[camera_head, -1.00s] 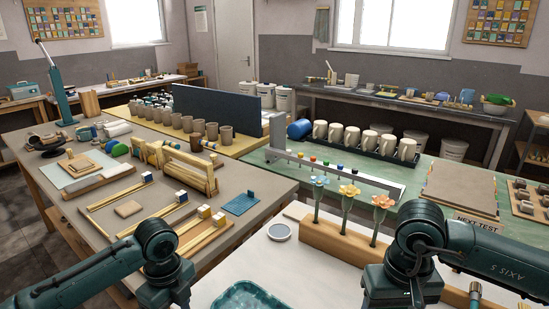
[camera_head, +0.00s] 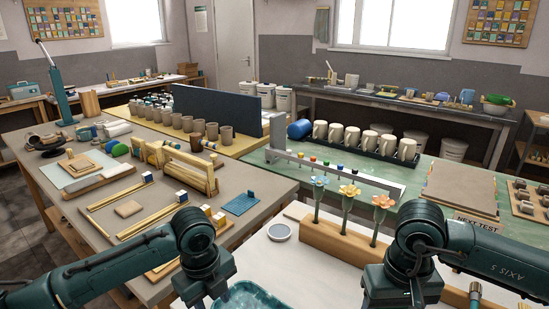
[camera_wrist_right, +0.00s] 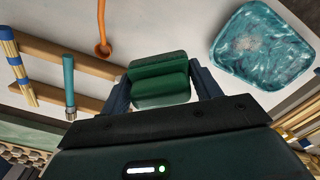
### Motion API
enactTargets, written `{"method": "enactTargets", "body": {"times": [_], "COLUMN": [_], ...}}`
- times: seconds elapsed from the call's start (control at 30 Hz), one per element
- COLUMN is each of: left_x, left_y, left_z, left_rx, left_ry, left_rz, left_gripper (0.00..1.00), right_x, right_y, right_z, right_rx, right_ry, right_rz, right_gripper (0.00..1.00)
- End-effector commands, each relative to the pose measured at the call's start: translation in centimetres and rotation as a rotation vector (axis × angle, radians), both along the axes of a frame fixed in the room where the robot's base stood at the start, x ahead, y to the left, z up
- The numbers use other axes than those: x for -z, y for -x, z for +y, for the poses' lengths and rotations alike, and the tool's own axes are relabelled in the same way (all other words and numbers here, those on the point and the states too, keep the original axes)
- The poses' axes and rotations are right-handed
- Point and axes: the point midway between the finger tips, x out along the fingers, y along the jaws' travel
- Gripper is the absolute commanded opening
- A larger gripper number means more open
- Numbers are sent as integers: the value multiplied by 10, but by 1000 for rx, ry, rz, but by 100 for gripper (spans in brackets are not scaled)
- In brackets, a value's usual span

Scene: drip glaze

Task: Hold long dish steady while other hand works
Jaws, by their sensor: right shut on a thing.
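In the right wrist view my right gripper (camera_wrist_right: 160,84) is shut on a dark green, ridged, block-like thing (camera_wrist_right: 158,68) between its two fingers. I cannot tell whether this is the long dish. A teal dish (camera_wrist_right: 262,45) with mottled blue-green contents lies to the right in that view, apart from the fingers. It also shows at the bottom edge of the head view (camera_head: 258,297), partly cut off. My left gripper (camera_head: 213,296) is beside that dish's left side in the head view; its fingertips are hidden or cut off.
A wooden block with three flower-topped stems (camera_head: 345,241) stands in front of my right arm. A small round grey-rimmed lid or dish (camera_head: 279,232) lies on the white tabletop. A brush-like tool (camera_wrist_right: 69,88) is left of my right gripper.

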Motion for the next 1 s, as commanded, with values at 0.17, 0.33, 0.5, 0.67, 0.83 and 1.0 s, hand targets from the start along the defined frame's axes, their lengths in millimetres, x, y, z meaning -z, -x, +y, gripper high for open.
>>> {"method": "enactTargets", "body": {"times": [0.17, 0.33, 0.5, 0.67, 0.83, 1.0], "left_x": [27, 44, 53, 54, 54, 54], "left_y": [-1, -2, -2, -2, -2, -2], "left_z": [-1, -2, -2, -3, -2, -2], "left_rx": [0, -1, 0, 0, 0, 0], "left_ry": [-1, 0, 0, 0, 0, 0], "left_rz": [3, 1, 1, 0, 0, 0], "left_gripper": [38, 38, 38, 38, 36, 22], "right_x": [0, 0, 0, 0, 0, 0], "right_y": [0, 0, 0, 0, 0, 0], "right_z": [0, 0, 0, 0, 0, 0], "right_rx": [0, 0, 0, 0, 0, 0], "right_ry": [0, 0, 0, 0, 0, 0], "right_rz": [0, 0, 0, 0, 0, 0], "right_gripper": [45, 45, 45, 45, 45, 45]}}
